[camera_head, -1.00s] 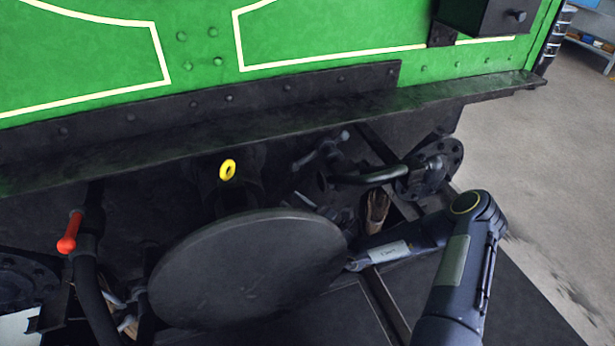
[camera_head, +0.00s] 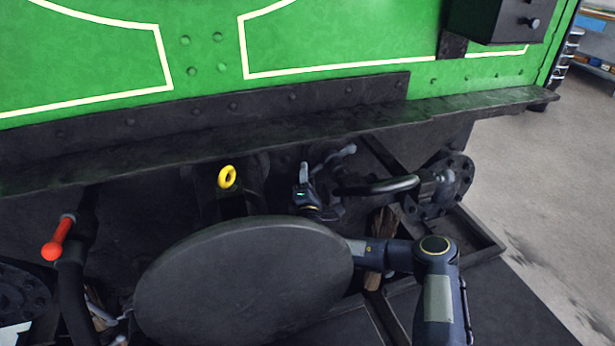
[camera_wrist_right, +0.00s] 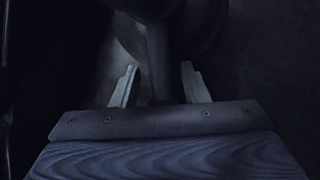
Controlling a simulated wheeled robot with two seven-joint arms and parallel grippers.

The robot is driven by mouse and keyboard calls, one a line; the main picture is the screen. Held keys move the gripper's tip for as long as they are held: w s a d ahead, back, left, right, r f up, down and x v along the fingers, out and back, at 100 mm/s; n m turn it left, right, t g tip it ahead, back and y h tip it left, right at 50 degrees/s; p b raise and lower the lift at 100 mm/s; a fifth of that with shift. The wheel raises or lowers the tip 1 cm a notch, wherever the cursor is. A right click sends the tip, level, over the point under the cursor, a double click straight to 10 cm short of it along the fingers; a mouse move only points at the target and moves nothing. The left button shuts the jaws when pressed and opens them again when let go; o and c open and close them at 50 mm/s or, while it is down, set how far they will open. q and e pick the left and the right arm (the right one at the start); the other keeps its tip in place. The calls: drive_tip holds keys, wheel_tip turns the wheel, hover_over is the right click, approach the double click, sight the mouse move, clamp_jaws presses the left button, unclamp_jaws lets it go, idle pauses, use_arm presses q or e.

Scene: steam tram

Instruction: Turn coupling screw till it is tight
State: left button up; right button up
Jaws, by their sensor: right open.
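My right gripper (camera_head: 304,176) is partly behind the large round dark disc (camera_head: 245,280) in the head view, under the green tram's front beam. In the right wrist view my right gripper (camera_wrist_right: 160,84) is open, with one finger on each side of a dark bar (camera_wrist_right: 157,50), which may be part of the coupling screw. I cannot tell whether the fingers touch it. A grey lever (camera_head: 343,155) lies just right of the gripper in the head view. A yellow ring (camera_head: 227,177) hangs left of it. The coupling screw is not clearly recognisable in the head view. My left gripper is not in view.
The disc blocks the lower middle of the head view. A curved dark pipe (camera_head: 375,187) and a bolted flange (camera_head: 450,185) stand close on the right. A red-handled valve (camera_head: 58,238) is at the left. The dark beam (camera_head: 260,135) runs above. Free floor (camera_head: 540,210) lies at far right.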

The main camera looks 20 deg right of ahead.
drive_tip(key=shift+w, duration=0.15)
clamp_jaws()
idle(0.4)
drive_tip(key=shift+d+f+n+t+y+p, duration=0.25)
drive_tip(key=shift+n+p, duration=0.1)
drive_tip(key=shift+n, duration=0.25)
drive_tip(key=shift+d+f+n+t+y+p, duration=0.15)
drive_tip(key=shift+n+y+p, duration=0.15)
drive_tip(key=shift+n, duration=0.3)
drive_tip(key=shift+d+f+n+t+y+p, duration=0.3)
drive_tip(key=shift+f+n+y, duration=0.15)
drive_tip(key=shift+n, duration=0.55)
drive_tip(key=n, duration=0.1)
drive_tip(key=d+f+n+y, duration=0.1)
drive_tip(key=n, duration=0.1)
drive_tip(key=shift+y, duration=0.3)
drive_tip(key=shift+d+f+n+t+y, duration=0.15)
drive_tip(key=shift+d+f+n+y, duration=0.15)
drive_tip(key=shift+n+y, duration=0.35)
drive_tip(key=shift+d+f+n+t+y, duration=0.15)
drive_tip(key=shift+d+n+y, duration=0.15)
drive_tip(key=shift+n, duration=0.65)
